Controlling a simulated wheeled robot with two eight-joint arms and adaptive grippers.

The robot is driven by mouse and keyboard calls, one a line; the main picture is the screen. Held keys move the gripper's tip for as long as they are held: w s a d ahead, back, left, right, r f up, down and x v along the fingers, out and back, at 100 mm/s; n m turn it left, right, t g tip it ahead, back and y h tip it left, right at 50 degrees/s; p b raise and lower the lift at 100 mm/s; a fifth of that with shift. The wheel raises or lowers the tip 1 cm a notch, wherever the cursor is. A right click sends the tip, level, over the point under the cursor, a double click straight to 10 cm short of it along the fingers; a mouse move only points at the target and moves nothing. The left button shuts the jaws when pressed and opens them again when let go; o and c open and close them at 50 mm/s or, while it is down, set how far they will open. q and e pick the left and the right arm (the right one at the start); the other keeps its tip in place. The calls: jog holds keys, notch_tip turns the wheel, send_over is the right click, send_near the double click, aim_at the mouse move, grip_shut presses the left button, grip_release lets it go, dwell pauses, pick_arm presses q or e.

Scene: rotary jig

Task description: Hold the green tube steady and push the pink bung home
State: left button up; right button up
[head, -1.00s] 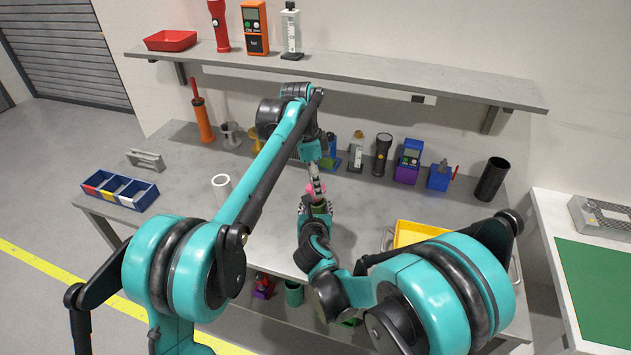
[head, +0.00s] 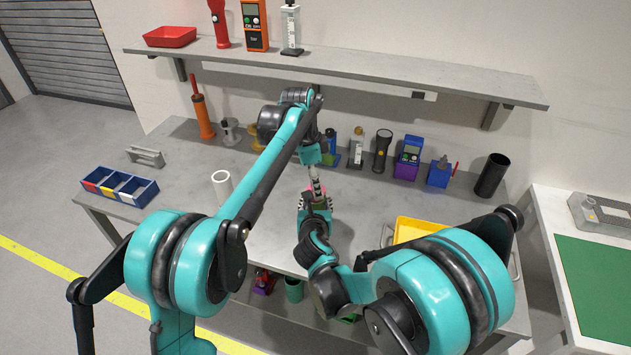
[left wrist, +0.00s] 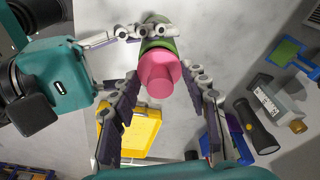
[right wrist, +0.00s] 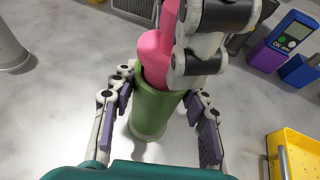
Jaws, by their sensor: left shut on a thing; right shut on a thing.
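The green tube (right wrist: 153,112) stands upright in the right wrist view, between the fingers of my right gripper (right wrist: 157,118), which is shut on it. The pink bung (right wrist: 154,58) is at the tube's mouth, its lower end looking partly inside; how deep I cannot tell. My left gripper (head: 316,188) comes down from above and is shut on the bung; one of its fingers hides part of the bung in the right wrist view. In the left wrist view the bung (left wrist: 158,75) covers most of the green tube (left wrist: 160,45).
A yellow tray (head: 414,231) lies right of the grippers. A white tube (head: 222,186) and a blue bin with compartments (head: 120,187) are to the left. Several tools, among them a black torch (head: 382,151), line the back of the bench. A shelf (head: 340,75) hangs above.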

pick_arm(q)
jog(key=shift+f, duration=1)
jog(key=o, duration=1.2)
jog(key=shift+o, duration=0.2)
jog(key=shift+r, duration=0.1)
notch_tip(320, 180, up, 12)
jog(key=a, duration=0.1)
jog(key=shift+a, duration=0.4)
jog(key=shift+s+f, duration=0.1)
jog(key=shift+f, duration=0.1)
pick_arm(e)
jog(key=o, duration=1.4)
jog(key=shift+c, duration=0.2)
